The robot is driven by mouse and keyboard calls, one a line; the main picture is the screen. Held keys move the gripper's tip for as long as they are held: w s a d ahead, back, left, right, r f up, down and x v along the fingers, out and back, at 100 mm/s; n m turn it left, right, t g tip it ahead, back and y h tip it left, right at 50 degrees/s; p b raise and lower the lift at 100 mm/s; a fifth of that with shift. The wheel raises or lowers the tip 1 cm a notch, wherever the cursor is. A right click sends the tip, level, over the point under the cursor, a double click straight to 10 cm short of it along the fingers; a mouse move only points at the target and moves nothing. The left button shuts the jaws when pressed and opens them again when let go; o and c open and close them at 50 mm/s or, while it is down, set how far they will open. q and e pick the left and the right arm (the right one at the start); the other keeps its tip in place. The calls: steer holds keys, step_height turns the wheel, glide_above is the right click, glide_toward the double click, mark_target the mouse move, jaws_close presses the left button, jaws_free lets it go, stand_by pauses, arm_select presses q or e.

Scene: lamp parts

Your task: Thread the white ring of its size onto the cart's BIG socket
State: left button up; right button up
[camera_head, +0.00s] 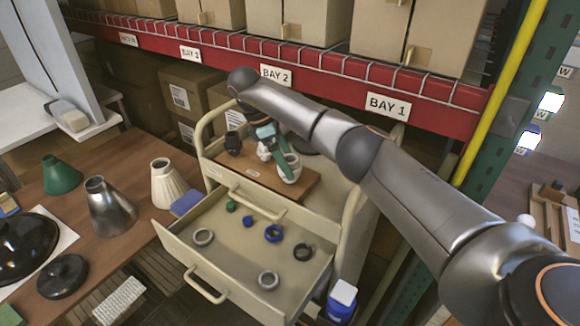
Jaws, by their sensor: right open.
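The beige cart's top holds a brown board (222,170) with upright sockets. A dark socket (233,143) stands at its left, a small white one (264,152) in the middle, and a larger white one (289,168) at the right; the gripper partly covers them. My right gripper (279,160) is open, its fingers pointing down beside the larger white socket; contact cannot be told. Two pale grey-white rings lie in the open drawer, one at the left (203,237) and one nearer the front (268,280). I cannot read which socket is labelled BIG. My left gripper is out of view.
The drawer (228,265) also holds a green ring (231,206), two blue rings (274,233) and a black ring (303,251). A wooden table (130,218) with lamp shades is at left. A red shelf beam (330,90) runs behind the cart.

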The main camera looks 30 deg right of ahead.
steer(key=n, duration=0.2)
steer(key=n+t, duration=0.1)
steer(key=n, duration=0.1)
steer(key=shift+s+t+h, duration=0.2)
steer(key=shift+t+h, duration=0.1)
steer(key=n+t, duration=0.1)
steer(key=n, duration=0.1)
steer(key=shift+s+f+n, duration=0.1)
steer(key=shift+n, duration=0.3)
steer(key=n+t, duration=0.1)
steer(key=n, duration=0.2)
steer(key=shift+s+b, duration=0.15)
steer(key=shift+b, duration=0.2)
steer(key=shift+n+t, duration=0.3)
steer(key=shift+n, duration=0.4)
steer(key=c, duration=1.4)
steer(key=shift+a+m+g, duration=0.1)
steer(key=shift+m+g, duration=0.3)
steer(key=shift+m, duration=0.6)
jaws_close()
steer(key=m, duration=0.1)
steer(key=m+g, duration=0.1)
steer(key=m, duration=0.1)
steer(key=shift+w, duration=0.25)
steer(key=o, duration=1.5)
jaws_free()
